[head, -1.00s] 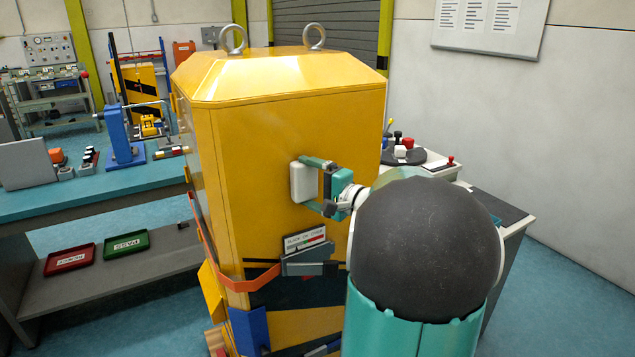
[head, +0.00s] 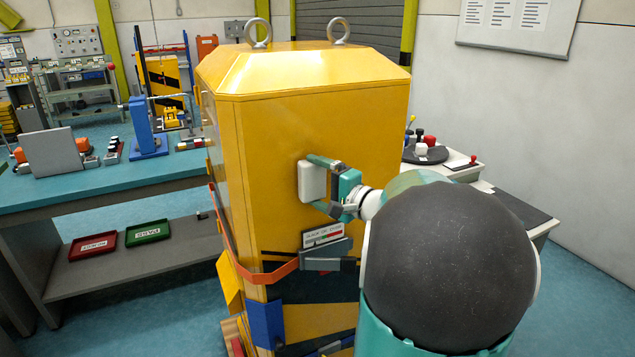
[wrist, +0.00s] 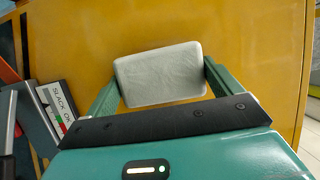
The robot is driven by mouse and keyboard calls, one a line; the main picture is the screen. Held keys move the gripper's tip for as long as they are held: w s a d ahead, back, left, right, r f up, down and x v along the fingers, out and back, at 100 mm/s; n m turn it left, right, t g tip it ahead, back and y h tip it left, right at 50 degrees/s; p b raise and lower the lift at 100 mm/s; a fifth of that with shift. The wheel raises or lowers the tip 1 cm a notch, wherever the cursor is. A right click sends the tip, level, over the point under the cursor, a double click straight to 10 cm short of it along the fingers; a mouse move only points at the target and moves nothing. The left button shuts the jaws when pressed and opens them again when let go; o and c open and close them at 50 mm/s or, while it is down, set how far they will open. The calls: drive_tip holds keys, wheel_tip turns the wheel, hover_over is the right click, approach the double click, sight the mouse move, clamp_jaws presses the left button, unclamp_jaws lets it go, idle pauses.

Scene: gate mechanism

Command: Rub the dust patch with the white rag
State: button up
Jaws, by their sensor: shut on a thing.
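The white rag (head: 312,181) is a small rounded pad held against or very close to the side panel of the yellow cabinet (head: 270,150). My gripper (head: 325,184) is shut on the rag, one teal finger on each side of it. In the wrist view the rag (wrist: 160,74) lies between the fingertips of my gripper (wrist: 158,82), with the yellow panel right behind it. I cannot make out a dust patch; the rag and gripper may cover it.
A label plate reading SLACK and OK (head: 323,234) and a grey bracket (head: 326,254) sit on the cabinet below the gripper. A teal bench (head: 90,203) stands at the left, with a red tray (head: 93,246) and a green tray (head: 147,233) on its lower shelf. A side table with knobs stands right.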

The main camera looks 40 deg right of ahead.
drive_tip(key=shift+s+a, duration=0.25)
drive_tip(key=shift+s, duration=0.65)
drive_tip(key=shift+s+a, duration=0.25)
drive_tip(key=shift+s, duration=0.6)
drive_tip(key=shift+s+a, duration=0.25)
drive_tip(key=shift+s, duration=0.65)
drive_tip(key=s, duration=0.1)
drive_tip(key=s+a, duration=0.1)
drive_tip(key=s, duration=0.1)
drive_tip(key=shift+w, duration=0.1)
drive_tip(key=shift+w+d, duration=0.35)
drive_tip(key=shift+w, duration=0.75)
drive_tip(key=shift+w+d, duration=0.35)
drive_tip(key=shift+w, duration=0.75)
drive_tip(key=shift+w+d, duration=0.35)
drive_tip(key=shift+w, duration=0.75)
drive_tip(key=shift+w+d, duration=0.15)
drive_tip(key=shift+w, duration=0.35)
drive_tip(key=shift+w+d, duration=0.15)
drive_tip(key=shift+w, duration=0.35)
